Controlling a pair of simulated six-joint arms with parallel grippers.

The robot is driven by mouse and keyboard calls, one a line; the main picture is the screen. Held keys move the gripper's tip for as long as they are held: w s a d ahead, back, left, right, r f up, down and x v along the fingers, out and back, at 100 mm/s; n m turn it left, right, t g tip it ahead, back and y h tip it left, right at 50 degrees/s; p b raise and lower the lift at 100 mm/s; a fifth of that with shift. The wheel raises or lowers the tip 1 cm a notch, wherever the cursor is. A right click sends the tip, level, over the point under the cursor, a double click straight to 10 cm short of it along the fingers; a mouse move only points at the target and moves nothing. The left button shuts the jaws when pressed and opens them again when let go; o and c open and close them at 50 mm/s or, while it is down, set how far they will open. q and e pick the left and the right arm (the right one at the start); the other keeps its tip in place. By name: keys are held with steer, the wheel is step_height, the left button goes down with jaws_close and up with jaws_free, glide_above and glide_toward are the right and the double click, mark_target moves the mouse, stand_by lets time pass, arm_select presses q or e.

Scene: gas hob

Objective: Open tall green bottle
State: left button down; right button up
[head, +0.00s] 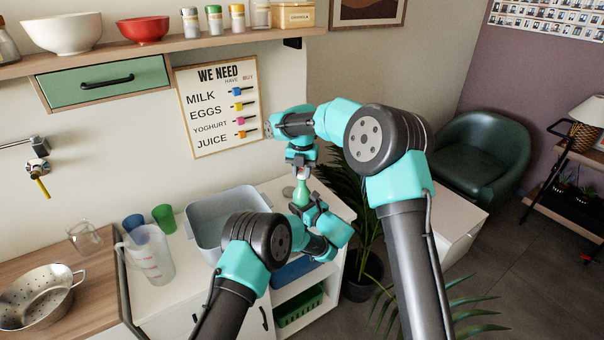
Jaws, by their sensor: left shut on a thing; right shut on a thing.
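The green bottle (301,195) is upright near the middle of the head view, at the right end of the white counter. My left gripper (306,211) is shut on the bottle's body from below and hides its lower part. My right gripper (301,170) comes down from above and is shut on the top of the bottle, at the cap. The cap is mostly hidden between the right fingers, so I cannot tell whether it is loose. The bottle looks held above or at the counter's edge; its base is hidden.
A grey basin (226,207) stands left of the bottle. A clear jug (151,258), blue cup (136,222) and green cup (164,217) are further left. A metal colander (36,298) is at far left. A plant (362,225) stands right of the counter.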

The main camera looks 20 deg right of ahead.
mark_target(302, 173)
steer(key=shift+r, duration=0.35)
steer(key=shift+r, duration=1.95)
arm_select(q)
steer(key=shift+c, duration=0.4)
jaws_free()
steer(key=v, duration=1.2)
